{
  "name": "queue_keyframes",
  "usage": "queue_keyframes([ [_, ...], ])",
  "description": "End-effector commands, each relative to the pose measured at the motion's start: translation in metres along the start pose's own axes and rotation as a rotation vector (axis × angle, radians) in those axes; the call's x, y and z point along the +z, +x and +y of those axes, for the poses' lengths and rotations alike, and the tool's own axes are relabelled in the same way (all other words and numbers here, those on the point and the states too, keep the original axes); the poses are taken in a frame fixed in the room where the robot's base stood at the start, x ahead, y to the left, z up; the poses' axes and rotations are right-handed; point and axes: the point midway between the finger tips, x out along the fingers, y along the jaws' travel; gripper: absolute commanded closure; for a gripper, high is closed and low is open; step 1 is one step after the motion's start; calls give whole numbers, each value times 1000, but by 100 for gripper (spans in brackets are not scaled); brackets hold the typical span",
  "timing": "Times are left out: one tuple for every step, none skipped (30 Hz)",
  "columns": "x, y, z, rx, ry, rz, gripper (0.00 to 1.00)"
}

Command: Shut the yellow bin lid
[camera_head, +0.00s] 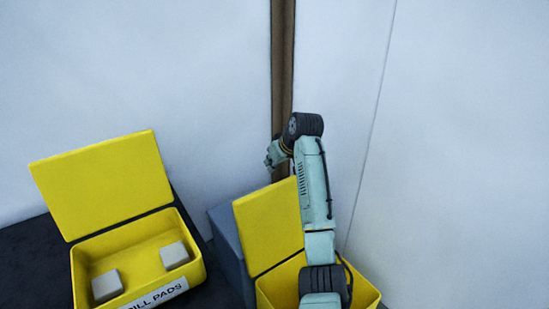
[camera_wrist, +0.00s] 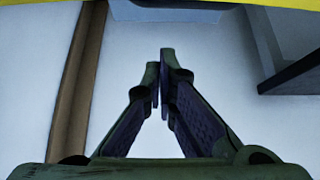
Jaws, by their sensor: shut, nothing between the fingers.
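Two yellow bins show in the head view, both with lids raised. The left bin (camera_head: 138,239) has its lid (camera_head: 103,184) tilted up behind it, two grey blocks inside and a label reading "ILL PADS", its start cut off. The right bin (camera_head: 366,298) sits at the bottom edge, largely hidden by my arm. Its lid (camera_head: 266,229) also stands up. My gripper (camera_head: 270,158) is above and behind the right lid, near the wall. In the wrist view my gripper (camera_wrist: 163,54) is shut with nothing between its fingertips. A yellow strip (camera_wrist: 215,3) crosses the top edge there.
A brown vertical post (camera_head: 283,70) runs up the white wall close to my gripper; it also shows in the wrist view (camera_wrist: 78,85). A blue-grey box (camera_head: 230,250) stands between the bins. The dark surface (camera_head: 25,270) holds the left bin.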

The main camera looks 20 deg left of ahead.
Motion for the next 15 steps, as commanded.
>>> queue_keyframes([
  [-1, 9, -1, -2, 1, -3, 100],
  [-1, 15, -1, -2, 1, -3, 100],
  [-1, 23, -1, -2, 1, -2, 100],
  [-1, 28, -1, -2, 1, -3, 100],
  [-1, 34, -1, -2, 1, -2, 100],
  [-2, 40, -1, -3, 0, -2, 100],
  [-2, 46, -1, -2, 0, -2, 100],
  [-1, 50, -1, -2, 0, -2, 100],
  [-1, 56, -1, -1, 0, -2, 100],
  [3, 49, 1, 1, 2, 1, 100],
  [6, 46, 1, 2, 1, 3, 100],
  [10, 43, 1, 2, 1, 3, 100],
  [13, 41, 1, 2, 1, 2, 100],
  [16, 39, 0, 1, 1, 2, 100],
  [19, 36, 0, 1, 1, 2, 100],
])
